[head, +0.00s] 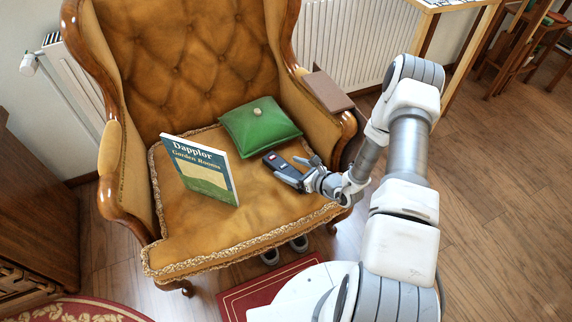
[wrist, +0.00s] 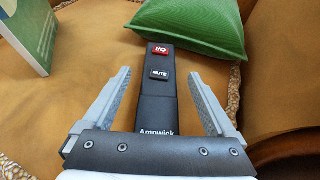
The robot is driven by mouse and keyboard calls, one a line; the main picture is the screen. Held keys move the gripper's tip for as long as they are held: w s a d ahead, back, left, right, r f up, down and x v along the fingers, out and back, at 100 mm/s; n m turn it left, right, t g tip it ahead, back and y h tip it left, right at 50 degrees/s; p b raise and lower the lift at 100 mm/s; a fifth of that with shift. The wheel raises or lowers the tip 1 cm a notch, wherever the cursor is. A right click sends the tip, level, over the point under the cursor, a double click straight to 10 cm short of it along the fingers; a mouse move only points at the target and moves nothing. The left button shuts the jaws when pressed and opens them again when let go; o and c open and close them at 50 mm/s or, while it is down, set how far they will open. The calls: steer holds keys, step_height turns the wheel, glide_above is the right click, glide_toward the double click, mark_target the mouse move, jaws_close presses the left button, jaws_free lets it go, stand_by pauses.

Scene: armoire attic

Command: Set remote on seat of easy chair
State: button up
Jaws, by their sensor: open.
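The easy chair (head: 215,90) is tufted tan upholstery with a wooden frame. Its seat (head: 235,235) has a fringed edge. The dark remote (head: 279,166) is at the right part of the seat, by the green cushion. In the wrist view the remote (wrist: 160,88) shows a red I/O button, a MUTE button and the name Ampwick, and its near end is hidden by my gripper. My gripper (head: 302,172) is over the seat at the remote. In the wrist view its fingers (wrist: 158,82) are open, one on each side of the remote, with gaps between.
A green cushion (head: 260,126) lies behind the remote. A book titled Dapplor Garden Rooms (head: 203,169) stands tilted on the seat, left of it. A brown box-like object (head: 328,92) is on the right armrest. The front of the seat is clear.

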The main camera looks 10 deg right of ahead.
steer(key=p+v, duration=0.2)
steer(key=v, duration=0.7)
steer(key=shift+d+r, duration=0.1)
steer(key=shift+r, duration=0.05)
steer(key=shift+s+r, duration=0.1)
steer(key=shift+r, duration=0.15)
steer(key=s+a+r+n+g+y, duration=0.2)
steer(key=a+r+n+g, duration=0.2)
steer(key=a+r+n, duration=0.5)
steer(key=s+a+r+n+g+y, duration=0.2)
steer(key=r+n+g, duration=0.3)
steer(key=r, duration=0.9)
steer(key=s+d+r+n+t+h, duration=0.1)
steer(key=s+d+r+n+h, duration=0.1)
steer(key=s+r+n+h, duration=0.3)
steer(key=s+d+r+n+t+h, duration=0.2)
steer(key=s+r+n+h, duration=0.4)
steer(key=s+r+n, duration=0.3)
step_height(320, 180, up, 4)
steer(key=shift+s+d+f+n, duration=0.2)
steer(key=shift+s+d+n, duration=0.2)
steer(key=shift+d+n, duration=0.4)
steer(key=shift+p, duration=0.3)
step_height(320, 180, up, 25)
steer(key=p, duration=2.4)
steer(key=shift+p, duration=0.35)
